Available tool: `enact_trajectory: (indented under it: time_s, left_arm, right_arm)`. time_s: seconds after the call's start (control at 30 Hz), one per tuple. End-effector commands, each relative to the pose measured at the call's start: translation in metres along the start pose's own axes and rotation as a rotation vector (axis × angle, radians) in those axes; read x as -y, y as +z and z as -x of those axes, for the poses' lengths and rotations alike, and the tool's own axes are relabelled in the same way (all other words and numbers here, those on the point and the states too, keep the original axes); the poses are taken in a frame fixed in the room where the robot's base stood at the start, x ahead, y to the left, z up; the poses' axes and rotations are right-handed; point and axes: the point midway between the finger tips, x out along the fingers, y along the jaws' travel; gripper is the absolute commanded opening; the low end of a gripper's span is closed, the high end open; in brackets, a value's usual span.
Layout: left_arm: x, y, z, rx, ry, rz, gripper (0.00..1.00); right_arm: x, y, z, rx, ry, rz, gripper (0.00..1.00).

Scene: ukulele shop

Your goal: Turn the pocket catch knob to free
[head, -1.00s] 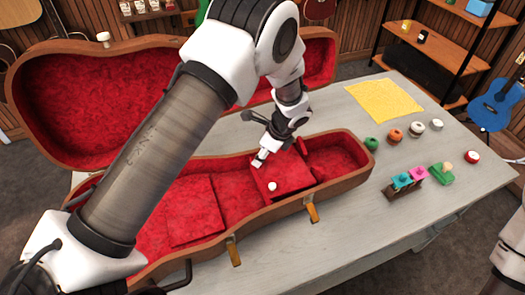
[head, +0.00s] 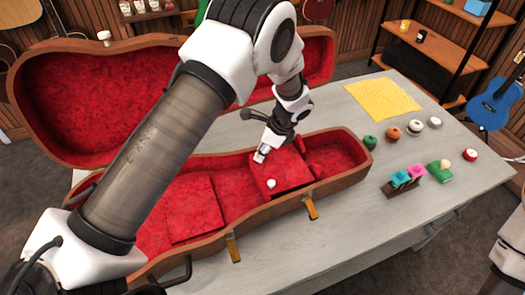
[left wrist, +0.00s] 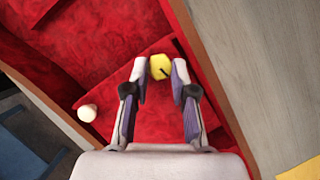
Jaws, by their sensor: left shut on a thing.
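The open ukulele case (head: 130,252) lies on the table with a red lining. Its pocket lid (head: 290,172) is a red panel bearing a small white knob (head: 271,184), seen also in the left wrist view (left wrist: 87,113). The yellow catch knob (left wrist: 160,66) has a dark mark on its upper right side and sits at the pocket's edge. My left gripper (head: 260,155) reaches down over the pocket. In the left wrist view its fingers (left wrist: 160,80) stand on both sides of the yellow knob, shut on it. In the head view the gripper hides this knob. My right gripper is out of view.
The case lid (head: 85,110) stands open behind. Right of the case are several round knobs, including a green one (head: 370,143) and a red one (head: 470,155), a small stand (head: 388,189) with coloured pieces, and a yellow cloth (head: 383,99). The table's front right is clear.

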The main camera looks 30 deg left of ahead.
Motion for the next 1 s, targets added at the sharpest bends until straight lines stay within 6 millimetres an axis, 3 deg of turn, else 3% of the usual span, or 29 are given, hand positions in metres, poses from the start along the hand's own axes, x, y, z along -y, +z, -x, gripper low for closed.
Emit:
enact_trajectory:
  time_s: [1.0]
  left_arm:
    - [0.003, 0.002, -0.007, 0.006, 0.37, 0.863, 0.0]
  right_arm:
    - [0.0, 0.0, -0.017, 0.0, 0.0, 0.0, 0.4]
